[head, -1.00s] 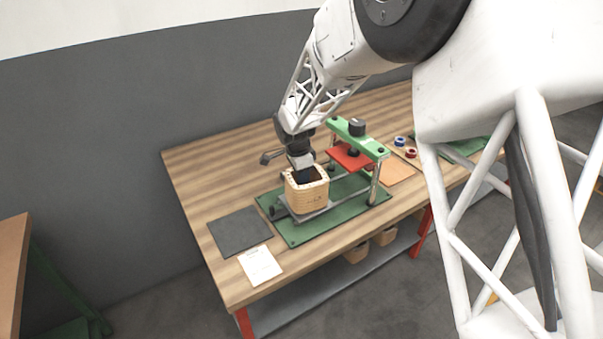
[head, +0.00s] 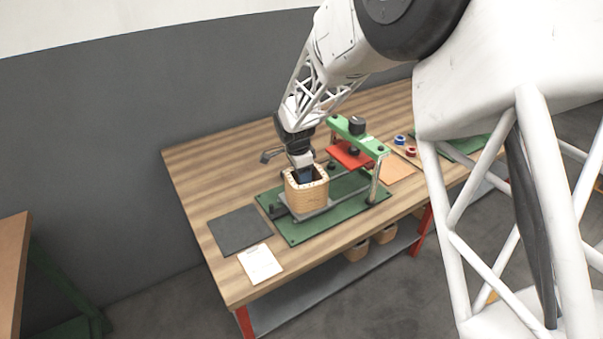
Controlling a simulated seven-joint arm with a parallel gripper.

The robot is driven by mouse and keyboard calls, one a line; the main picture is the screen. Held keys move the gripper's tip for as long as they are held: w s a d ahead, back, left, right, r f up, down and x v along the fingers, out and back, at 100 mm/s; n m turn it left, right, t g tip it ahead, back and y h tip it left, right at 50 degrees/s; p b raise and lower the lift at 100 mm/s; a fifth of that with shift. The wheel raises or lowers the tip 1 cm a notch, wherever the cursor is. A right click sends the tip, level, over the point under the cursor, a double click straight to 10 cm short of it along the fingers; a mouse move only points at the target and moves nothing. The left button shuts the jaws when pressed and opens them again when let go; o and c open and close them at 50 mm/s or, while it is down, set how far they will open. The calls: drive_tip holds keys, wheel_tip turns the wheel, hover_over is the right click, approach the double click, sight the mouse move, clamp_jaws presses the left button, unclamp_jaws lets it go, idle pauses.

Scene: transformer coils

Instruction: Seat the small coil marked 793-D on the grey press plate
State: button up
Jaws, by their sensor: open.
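A tan square coil (head: 306,196) stands upright on the grey press plate (head: 318,212), which lies on the green press base (head: 296,236). I cannot read a mark on the coil at this size. My gripper (head: 304,177) points down at the coil's open top, at its rear wall. It is open. The fingertips are partly hidden by the coil, so I cannot tell whether they touch it.
The press has a green crossbeam (head: 358,135) and a red platen (head: 350,156) just right of the coil. A dark mat (head: 240,229) and a white paper (head: 260,264) lie at the left. More coils (head: 357,251) sit on the lower shelf.

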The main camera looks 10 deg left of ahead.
drive_tip(key=shift+s+a+r, duration=0.15)
drive_tip(key=shift+a+r, duration=0.05)
drive_tip(key=shift+r, duration=1.7)
drive_tip(key=shift+s+a+r, duration=0.1)
drive_tip(key=shift+a+r, duration=0.05)
drive_tip(key=shift+r, duration=1.7)
drive_tip(key=shift+r, duration=0.1)
drive_tip(key=shift+d+r, duration=0.15)
drive_tip(key=shift+d, duration=0.05)
drive_tip(key=s+d+r+n, duration=0.3)
drive_tip(key=s+d+r, duration=0.4)
drive_tip(key=d, duration=0.4)
drive_tip(key=s+d+r+n, duration=0.2)
drive_tip(key=s+d+r, duration=0.55)
drive_tip(key=d, duration=0.45)
drive_tip(key=s+d+n, duration=0.2)
drive_tip(key=s+d, duration=0.2)
drive_tip(key=s, duration=0.4)
drive_tip(key=s+d+n+t, duration=0.1)
drive_tip(key=s+d+n, duration=0.1)
drive_tip(key=s+d, duration=0.3)
drive_tip(key=s+d+n+y, duration=0.1)
drive_tip(key=s+d, duration=0.3)
drive_tip(key=s, duration=0.7)
drive_tip(key=shift+s+d+f+n+t, duration=0.35)
drive_tip(key=shift+s+f+n+t, duration=0.05)
